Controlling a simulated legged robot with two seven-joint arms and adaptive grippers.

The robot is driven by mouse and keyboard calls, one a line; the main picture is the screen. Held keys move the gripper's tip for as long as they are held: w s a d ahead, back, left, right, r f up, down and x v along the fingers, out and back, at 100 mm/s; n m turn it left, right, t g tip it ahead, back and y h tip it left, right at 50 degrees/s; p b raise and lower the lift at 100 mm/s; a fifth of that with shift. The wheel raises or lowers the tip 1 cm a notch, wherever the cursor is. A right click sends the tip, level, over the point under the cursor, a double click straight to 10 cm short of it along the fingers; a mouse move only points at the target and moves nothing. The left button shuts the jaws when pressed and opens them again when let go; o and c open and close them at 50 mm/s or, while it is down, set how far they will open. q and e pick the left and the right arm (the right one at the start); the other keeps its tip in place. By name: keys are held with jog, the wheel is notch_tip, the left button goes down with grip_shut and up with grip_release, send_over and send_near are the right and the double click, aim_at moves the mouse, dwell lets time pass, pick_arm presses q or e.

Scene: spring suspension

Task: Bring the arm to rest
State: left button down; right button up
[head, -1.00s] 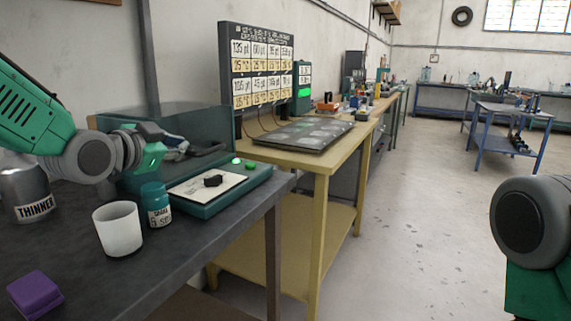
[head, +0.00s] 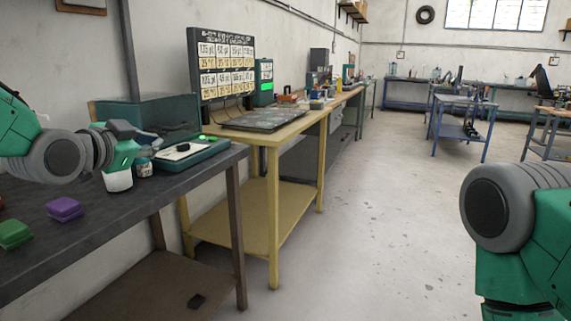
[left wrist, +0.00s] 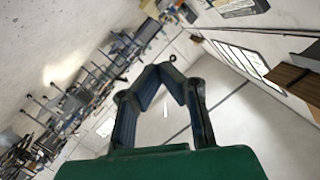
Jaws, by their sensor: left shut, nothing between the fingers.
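My left arm comes in from the left over the dark workbench (head: 95,232). My left gripper (head: 148,140) is shut and empty, above the bench top and in front of the glass-sided case. It partly hides the white cup (head: 118,181) and a small teal bottle (head: 143,169). In the left wrist view the fingers (left wrist: 163,70) meet at their tips with nothing between them, against floor and wall far off. Part of my right arm shows at the right edge; its gripper is out of view.
A purple block (head: 65,207) and a green block (head: 14,234) lie on the dark workbench. A teal device (head: 208,150) stands at its far end. The yellow bench (head: 272,139) with a price-like board (head: 222,65) follows.

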pick_arm(q)
jog(key=s+d+f+n+g+y+p, duration=0.1)
jog(key=s+f+n+g, duration=0.3)
jog(key=f, duration=0.7)
jog(key=s+d+f+m+g, duration=0.1)
jog(key=s+f, duration=0.5)
jog(key=f, duration=0.5)
jog(key=s+f+n+g+y+p, duration=0.1)
jog(key=s+f+n+g, duration=0.15)
jog(key=s+f, duration=0.6)
jog(key=s+a+f+n+g+y, duration=0.1)
jog(key=s+f+n+g, duration=0.1)
jog(key=s+f, duration=0.6)
jog(key=s+a+f+n+g, duration=0.1)
jog(key=s+f+g, duration=0.4)
jog(key=s, duration=1.1)
jog(key=shift+a+f+n+y+p, duration=0.3)
jog(key=shift+a+f+n+y, duration=0.1)
jog(key=shift+f, duration=1.05)
pick_arm(e)
jog(key=shift+s+d+r, duration=0.1)
jog(key=shift+d+r, duration=0.05)
jog(key=shift+r, duration=1.2)
pick_arm(q)
jog(key=shift+d+r, duration=0.1)
jog(key=shift+d, duration=0.2)
pick_arm(e)
jog(key=shift+d+f, duration=0.1)
jog(key=shift+d, duration=0.15)
